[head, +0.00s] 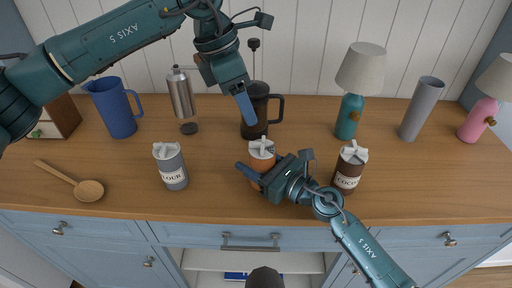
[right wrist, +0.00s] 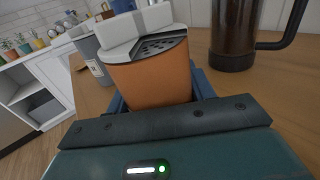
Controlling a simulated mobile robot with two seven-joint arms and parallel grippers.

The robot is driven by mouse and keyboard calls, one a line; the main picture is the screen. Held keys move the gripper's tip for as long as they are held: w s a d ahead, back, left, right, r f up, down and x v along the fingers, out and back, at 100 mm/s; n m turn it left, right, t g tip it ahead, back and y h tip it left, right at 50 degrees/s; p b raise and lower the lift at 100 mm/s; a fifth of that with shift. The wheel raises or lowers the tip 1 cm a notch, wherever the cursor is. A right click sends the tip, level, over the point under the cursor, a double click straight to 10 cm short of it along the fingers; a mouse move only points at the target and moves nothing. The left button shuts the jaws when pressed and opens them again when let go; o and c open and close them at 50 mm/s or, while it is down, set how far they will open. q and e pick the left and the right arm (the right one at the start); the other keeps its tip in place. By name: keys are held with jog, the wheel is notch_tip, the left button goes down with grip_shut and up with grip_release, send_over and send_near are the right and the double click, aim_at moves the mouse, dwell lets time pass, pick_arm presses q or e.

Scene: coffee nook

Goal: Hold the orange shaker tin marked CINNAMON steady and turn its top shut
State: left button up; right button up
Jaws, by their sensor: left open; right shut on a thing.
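The orange shaker tin (head: 261,163) stands on the counter at the middle, its label not visible to me. In the right wrist view the orange tin (right wrist: 150,82) has a white top (right wrist: 136,30) with a raised bar. A dark perforated sector (right wrist: 160,46) is uncovered on the top's right side. My right gripper (head: 259,175) is shut around the tin's body from the front right. Its blue fingers flank the tin in the wrist view.
A grey FLOUR tin (head: 171,168) stands left of the orange tin and a brown COCOA tin (head: 349,168) right.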

aim_at(256, 150)
pick_arm(q)
jog(key=f+n+y, duration=0.1)
jog(key=f+n, duration=0.2)
jog(key=n, duration=0.1)
jog(key=d+f+n+y, duration=0.1)
jog(key=f+n, duration=0.2)
jog(key=n, duration=0.2)
jog(key=d+f+n+y, duration=0.1)
jog(key=f+n, duration=0.2)
jog(key=n, duration=0.2)
jog(key=shift+d+y, duration=0.2)
jog(key=shift+y, duration=0.1)
jog(key=shift+c, duration=0.4)
jog(key=c, duration=0.9)
